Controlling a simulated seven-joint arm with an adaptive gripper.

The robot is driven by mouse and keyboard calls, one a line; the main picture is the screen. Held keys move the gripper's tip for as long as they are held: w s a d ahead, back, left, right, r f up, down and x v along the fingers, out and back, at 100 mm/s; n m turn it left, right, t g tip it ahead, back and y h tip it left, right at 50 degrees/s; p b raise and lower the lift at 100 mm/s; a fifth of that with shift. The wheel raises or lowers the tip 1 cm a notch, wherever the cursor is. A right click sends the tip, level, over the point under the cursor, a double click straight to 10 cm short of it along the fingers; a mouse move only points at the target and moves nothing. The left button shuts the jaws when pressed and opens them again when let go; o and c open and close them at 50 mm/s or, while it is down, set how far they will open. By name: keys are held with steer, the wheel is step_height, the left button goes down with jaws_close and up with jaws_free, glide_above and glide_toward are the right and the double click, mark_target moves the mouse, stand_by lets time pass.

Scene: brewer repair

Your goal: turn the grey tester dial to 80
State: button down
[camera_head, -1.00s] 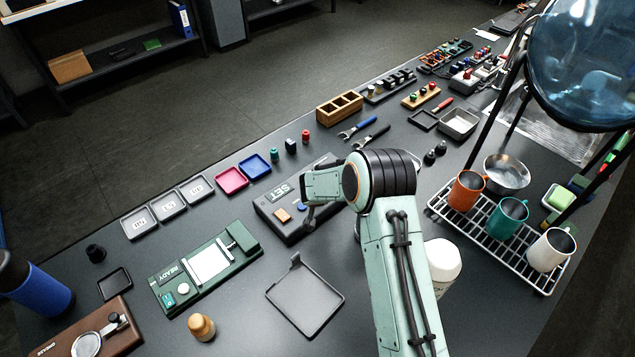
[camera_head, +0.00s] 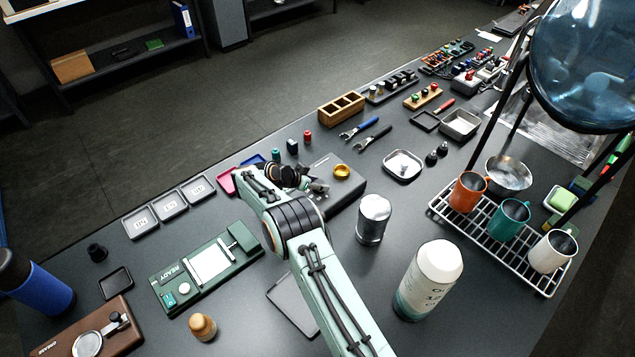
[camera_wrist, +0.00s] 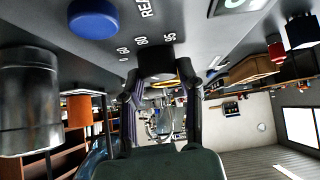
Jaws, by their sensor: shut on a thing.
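The grey tester (camera_head: 352,193) lies flat in the middle of the bench, its left part hidden by my arm in the head view. In the wrist view its panel (camera_wrist: 190,25) fills the top, with printed marks 60, 80 and 95 and a round blue button (camera_wrist: 95,18). My gripper (camera_wrist: 162,82) is shut on the grey dial (camera_wrist: 155,62), one finger on each side, just beside the marks. The dial's pointer is hidden, so its setting cannot be read. In the head view my gripper (camera_head: 316,185) is low over the tester, its fingertips hard to make out.
A gold round piece (camera_head: 342,172) sits on the tester's far right part. A metal cylinder (camera_head: 374,218) and a white bottle (camera_head: 428,280) stand to the right. A green scale (camera_head: 208,265) lies left. A rack (camera_head: 500,235) with mugs stands at the far right.

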steer(key=shift+m+h, duration=0.3)
steer(key=shift+m, duration=0.1)
steer(key=shift+f, duration=0.1)
steer(key=c, duration=0.7)
jaws_free()
steer(key=v, duration=1.2)
steer(key=shift+w, duration=0.2)
steer(key=shift+d, duration=0.15)
